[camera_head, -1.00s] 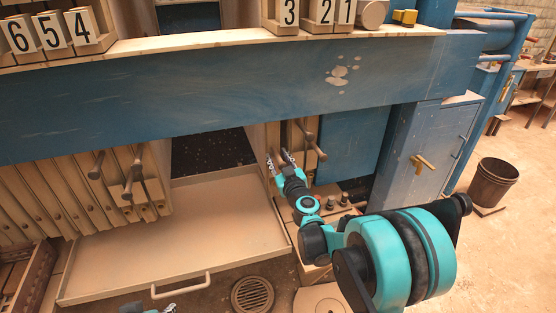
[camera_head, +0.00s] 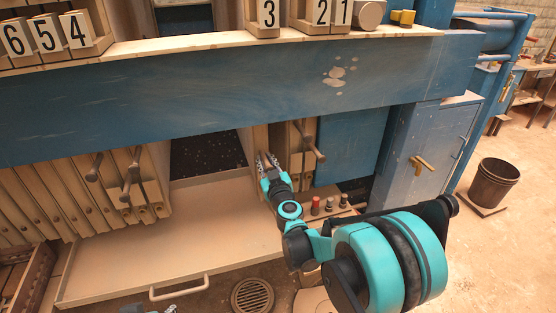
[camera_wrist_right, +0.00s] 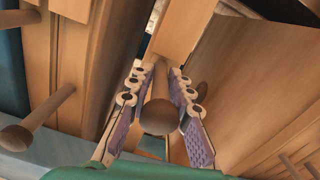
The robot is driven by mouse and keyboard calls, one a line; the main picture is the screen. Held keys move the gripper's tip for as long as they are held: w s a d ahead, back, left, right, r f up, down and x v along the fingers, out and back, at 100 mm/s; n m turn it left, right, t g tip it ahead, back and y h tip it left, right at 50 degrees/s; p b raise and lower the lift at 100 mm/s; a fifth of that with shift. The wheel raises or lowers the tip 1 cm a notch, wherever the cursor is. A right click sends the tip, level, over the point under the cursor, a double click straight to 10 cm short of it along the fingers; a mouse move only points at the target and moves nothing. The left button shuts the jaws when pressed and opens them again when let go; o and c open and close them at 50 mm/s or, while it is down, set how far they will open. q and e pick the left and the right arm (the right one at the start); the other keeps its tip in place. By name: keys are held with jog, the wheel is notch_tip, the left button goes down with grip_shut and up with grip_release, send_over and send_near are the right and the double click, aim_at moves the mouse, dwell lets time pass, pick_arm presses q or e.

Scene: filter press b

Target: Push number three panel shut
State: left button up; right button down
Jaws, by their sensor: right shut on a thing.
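The number three panel (camera_head: 260,138) is a tan upright plate. Its number block 3 (camera_head: 264,13) stands on the top rail, apart from the 2 and 1 blocks (camera_head: 328,12). My right gripper (camera_head: 267,161) is at the panel. In the right wrist view its fingers are shut around the round wooden peg handle (camera_wrist_right: 159,116), and the panel (camera_wrist_right: 178,28) shows above the peg. My left gripper (camera_head: 152,309) only just shows at the bottom edge, so its jaws cannot be read.
The 2 and 1 panels (camera_head: 296,148) stand to the right. The panel stack under 6, 5, 4 (camera_head: 80,195) is at the left, across a dark gap (camera_head: 208,153). A tan tray (camera_head: 230,247) lies below. Small knobs (camera_head: 329,205) sit beside my right arm.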

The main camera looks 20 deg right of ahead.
jog(key=s+a, duration=0.1)
jog(key=a, duration=3.1)
jog(key=shift+s, duration=0.2)
jog(key=shift+y, duration=0.3)
jog(key=c, duration=1.7)
grip_release()
jog(key=shift+c, duration=0.2)
jog(key=shift+o, duration=1.3)
jog(key=shift+a, duration=0.2)
jog(key=shift+d, duration=0.2)
jog(key=s, duration=0.7)
jog(key=shift+s+d, duration=0.15)
jog(key=shift+s, duration=0.1)
